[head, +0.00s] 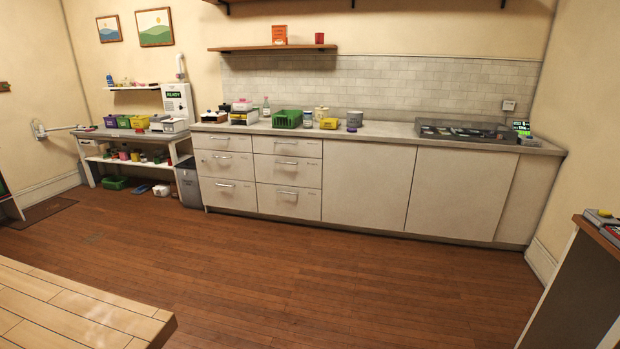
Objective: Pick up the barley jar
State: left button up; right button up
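A grey cylindrical container (354,118) stands on the long counter (390,129) along the far wall. Left of it are a small jar with a blue lid (308,119) and a pale yellowish container (321,112). A bottle or jar (266,107) stands further left. Labels are too small to read, so I cannot tell which, if any, is the barley jar. All are far off across the room. Neither of my grippers is in view.
A green basket (287,118) and a yellow bin (329,123) are on the counter. A grey bin (189,184) stands left of the drawers. A wooden table corner (80,310) is at front left, a dark cabinet (572,290) at right. The wooden floor (340,275) between is clear.

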aim_at(307, 119)
jog(key=i, duration=2.9)
